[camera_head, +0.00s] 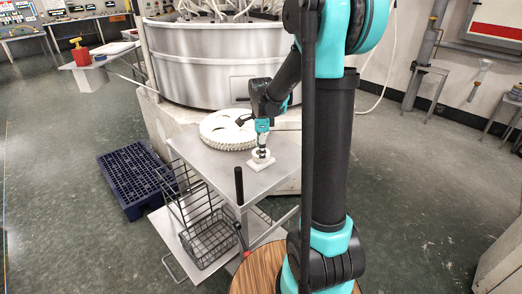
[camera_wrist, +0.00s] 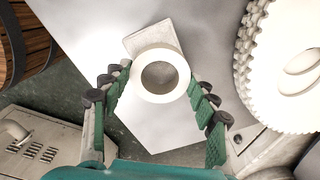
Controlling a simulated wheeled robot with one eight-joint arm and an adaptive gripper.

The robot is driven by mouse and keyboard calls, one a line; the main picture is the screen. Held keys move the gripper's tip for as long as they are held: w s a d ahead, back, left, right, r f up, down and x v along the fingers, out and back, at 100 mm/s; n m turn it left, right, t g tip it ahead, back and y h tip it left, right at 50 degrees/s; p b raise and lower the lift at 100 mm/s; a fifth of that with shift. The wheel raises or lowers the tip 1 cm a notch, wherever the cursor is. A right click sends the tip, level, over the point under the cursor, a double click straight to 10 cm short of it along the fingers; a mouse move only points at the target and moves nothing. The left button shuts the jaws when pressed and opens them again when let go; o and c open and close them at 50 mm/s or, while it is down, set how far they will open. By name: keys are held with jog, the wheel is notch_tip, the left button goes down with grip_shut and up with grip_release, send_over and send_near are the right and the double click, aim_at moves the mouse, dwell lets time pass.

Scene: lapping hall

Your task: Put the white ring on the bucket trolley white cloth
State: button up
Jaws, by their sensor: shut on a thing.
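The white ring (camera_wrist: 142,76) is held between the fingertips of my gripper (camera_wrist: 159,74) in the wrist view. It also shows as a small pale shape (camera_head: 259,154) under my gripper (camera_head: 261,147) in the head view. The white cloth (camera_wrist: 148,36), a small square pad, lies on the grey metal trolley top (camera_wrist: 100,25). In the head view the cloth (camera_head: 262,164) is right below the ring. The ring covers part of the cloth in the wrist view. I cannot tell whether the ring touches it.
A large white toothed disc (camera_head: 228,130) lies on the trolley top behind my gripper, to the right in the wrist view (camera_wrist: 285,75). A dark upright handle (camera_head: 239,186) and a wire basket (camera_head: 208,238) are at the trolley's front left. A blue pallet (camera_head: 135,178) lies on the floor.

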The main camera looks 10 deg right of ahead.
jog(key=shift+f, duration=0.1)
jog(key=o, duration=1.3)
jog(key=shift+o, duration=0.2)
notch_tip(320, 180, up, 11)
jog(key=s+d+f+n+t, duration=0.2)
jog(key=s+f+n, duration=0.5)
jog(key=s+n, duration=0.2)
jog(key=s+d+f+n+t, duration=0.2)
jog(key=s+f+n, duration=0.5)
jog(key=s, duration=0.5)
jog(key=d+n, duration=0.1)
jog(key=n, duration=0.1)
jog(key=shift+s+f+n, duration=0.25)
jog(key=shift+f+n, duration=0.05)
jog(key=shift+n, duration=0.1)
jog(key=shift+a, duration=0.1)
